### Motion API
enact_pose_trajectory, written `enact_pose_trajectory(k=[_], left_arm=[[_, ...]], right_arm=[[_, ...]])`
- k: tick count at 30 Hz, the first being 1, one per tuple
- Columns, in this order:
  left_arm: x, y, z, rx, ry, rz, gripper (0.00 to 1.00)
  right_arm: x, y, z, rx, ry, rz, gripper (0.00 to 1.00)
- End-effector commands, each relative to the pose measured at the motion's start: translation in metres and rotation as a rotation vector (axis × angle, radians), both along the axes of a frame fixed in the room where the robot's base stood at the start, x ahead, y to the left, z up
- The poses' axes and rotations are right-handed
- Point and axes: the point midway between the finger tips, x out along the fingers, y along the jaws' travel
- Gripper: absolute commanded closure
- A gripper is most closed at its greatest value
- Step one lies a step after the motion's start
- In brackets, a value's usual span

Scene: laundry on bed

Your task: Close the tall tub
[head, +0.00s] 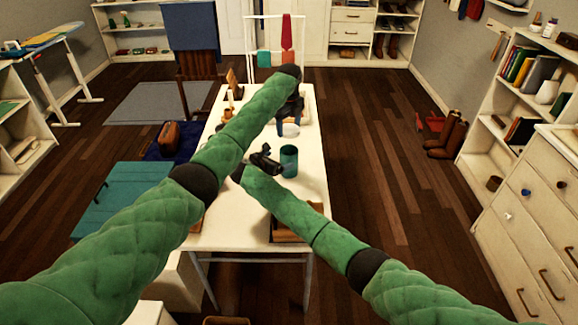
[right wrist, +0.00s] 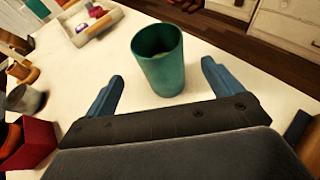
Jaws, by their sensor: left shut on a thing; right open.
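The tall tub (head: 289,160) is a teal cylinder standing upright on the white table. The right wrist view shows the tub (right wrist: 158,62) with its top open and something dim inside. My right gripper (head: 270,160) is open beside it; in the wrist view the tub appears between the fingertips, with a gap on each side. My left gripper (head: 290,120) is farther up the table, shut on a small pale, rounded thing (head: 291,130). It may be a lid, but it is too small and partly hidden to be sure.
The white table (head: 230,232) also carries a shallow tray (right wrist: 92,32) with small colourful items, a grey cup (right wrist: 27,98) and a red box (right wrist: 38,142). A brown wooden thing (head: 285,236) lies near the front edge. The table right of the tub is clear.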

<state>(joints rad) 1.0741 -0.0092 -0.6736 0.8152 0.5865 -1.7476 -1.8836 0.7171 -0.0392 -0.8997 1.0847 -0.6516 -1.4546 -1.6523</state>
Motion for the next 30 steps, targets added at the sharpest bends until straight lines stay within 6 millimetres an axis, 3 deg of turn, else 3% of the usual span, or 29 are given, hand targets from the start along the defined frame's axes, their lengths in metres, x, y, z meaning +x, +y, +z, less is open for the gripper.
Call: enact_pose_trajectory(k=[15,29,30], left_arm=[[0.0,0.0,0.0,0.0,0.0,0.0,0.5],[0.0,0.0,0.0,0.0,0.0,0.0,0.5],[0.0,0.0,0.0,0.0,0.0,0.0,0.5]], right_arm=[[0.054,-0.04,-0.027,0.0,0.0,-0.001,0.09],[0.061,-0.045,-0.031,0.001,-0.001,0.0,0.09],[0.061,-0.045,-0.031,0.0,0.0,0.0,0.13]])
